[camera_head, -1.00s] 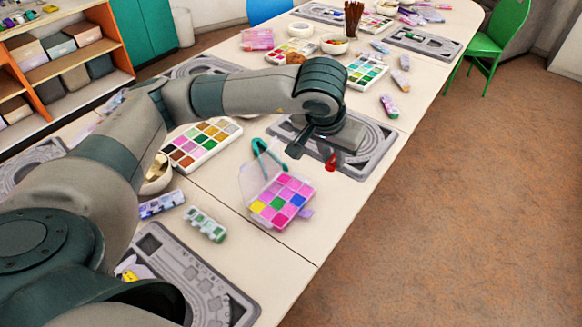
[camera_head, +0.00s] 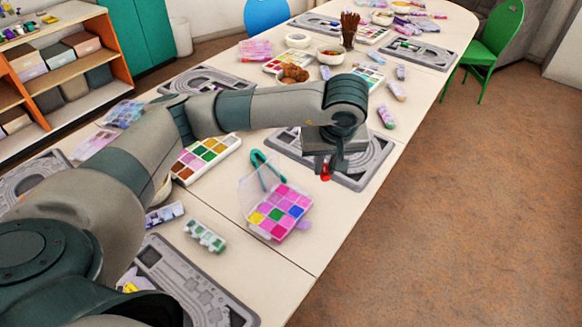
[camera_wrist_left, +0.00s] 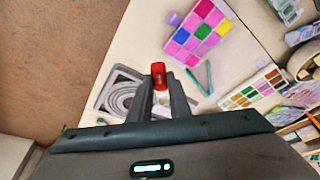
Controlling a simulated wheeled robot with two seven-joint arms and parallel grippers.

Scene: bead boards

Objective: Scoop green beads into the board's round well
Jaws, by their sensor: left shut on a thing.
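My left gripper (camera_head: 325,166) is above the grey bead board (camera_head: 372,168) on the table's right side. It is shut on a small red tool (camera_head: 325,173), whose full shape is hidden. In the left wrist view the red end (camera_wrist_left: 158,75) sticks out beyond the fingers (camera_wrist_left: 161,98), over or beside the board (camera_wrist_left: 122,76). A clear-lidded bead box (camera_head: 277,212) stands open at the board's lower left, with pink, purple, yellow, blue and green squares; its green compartment (camera_wrist_left: 203,31) shows in the wrist view. My right gripper is not in view.
Teal tongs (camera_head: 268,170) lie between the box and a many-coloured bead tray (camera_head: 205,156). Another grey board (camera_head: 190,285) lies at the near left. The table's right edge is close to the board.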

